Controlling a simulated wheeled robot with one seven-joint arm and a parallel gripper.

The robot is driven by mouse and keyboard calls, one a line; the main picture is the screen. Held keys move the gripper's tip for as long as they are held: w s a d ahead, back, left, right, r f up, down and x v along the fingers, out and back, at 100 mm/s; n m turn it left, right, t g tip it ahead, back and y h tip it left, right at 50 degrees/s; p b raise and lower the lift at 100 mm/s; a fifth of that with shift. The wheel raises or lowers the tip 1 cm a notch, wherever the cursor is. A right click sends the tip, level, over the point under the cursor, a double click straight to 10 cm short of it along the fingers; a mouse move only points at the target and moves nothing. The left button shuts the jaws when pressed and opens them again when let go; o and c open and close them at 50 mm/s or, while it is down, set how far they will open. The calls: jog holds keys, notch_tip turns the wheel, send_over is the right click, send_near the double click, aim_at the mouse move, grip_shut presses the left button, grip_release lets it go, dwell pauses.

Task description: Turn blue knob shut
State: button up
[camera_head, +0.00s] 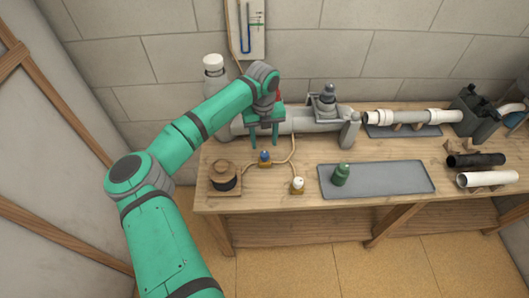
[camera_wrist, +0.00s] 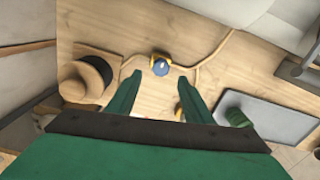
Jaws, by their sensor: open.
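The blue knob (camera_head: 264,155) sits on a small brass valve on the wooden bench, with thin tan tubing running from both sides. In the wrist view the blue knob (camera_wrist: 161,67) shows ahead of the fingertips, slightly above the gap between them. A pale mark shows on its top. My gripper (camera_head: 264,144) points down above the valve, open and empty. In the wrist view its two green fingers (camera_wrist: 158,75) stand wide apart, one on each side of the knob's line. They do not appear to touch the knob.
A round brown-and-black object (camera_head: 223,176) stands left of the valve. A white-topped brass fitting (camera_head: 298,185) is at front right. A large grey pipe (camera_head: 308,121) runs behind. Bare wood surrounds the valve.

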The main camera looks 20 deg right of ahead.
aim_at(264, 153)
notch_tip(264, 153, down, 7)
jog(key=shift+f, duration=0.15)
dwell(0.4)
jog(key=c, duration=1.1)
jog(key=shift+o, duration=0.2)
